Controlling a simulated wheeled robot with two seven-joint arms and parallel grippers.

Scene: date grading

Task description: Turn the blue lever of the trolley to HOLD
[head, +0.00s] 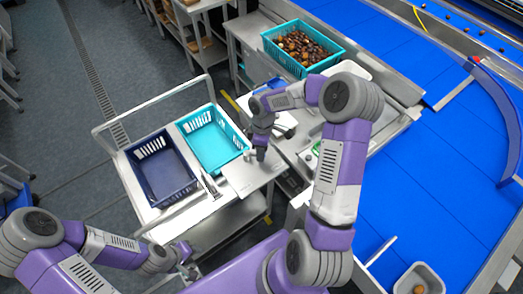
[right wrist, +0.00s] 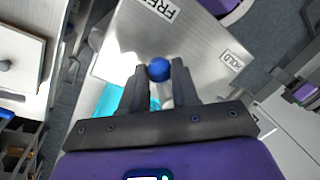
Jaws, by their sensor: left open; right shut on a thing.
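The trolley (head: 172,207) stands left of the work table. Its metal plate (head: 243,178) carries the blue lever, whose round blue knob (right wrist: 158,69) shows in the right wrist view. That view also shows a FREE label (right wrist: 155,8) at the top and a HOLD label (right wrist: 232,60) to the right; the knob lies between them. My right gripper (right wrist: 161,82) is shut on the knob. In the head view my right gripper (head: 261,154) is over the plate and hides the lever. My left gripper (head: 188,262) is open and empty, near the trolley's front side.
A dark blue crate (head: 165,196) and an empty turquoise crate (head: 238,157) sit on the trolley. A turquoise crate of dates (head: 334,52) stands on the table behind. A blue conveyor (head: 445,160) runs along the right. Floor left of the trolley is clear.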

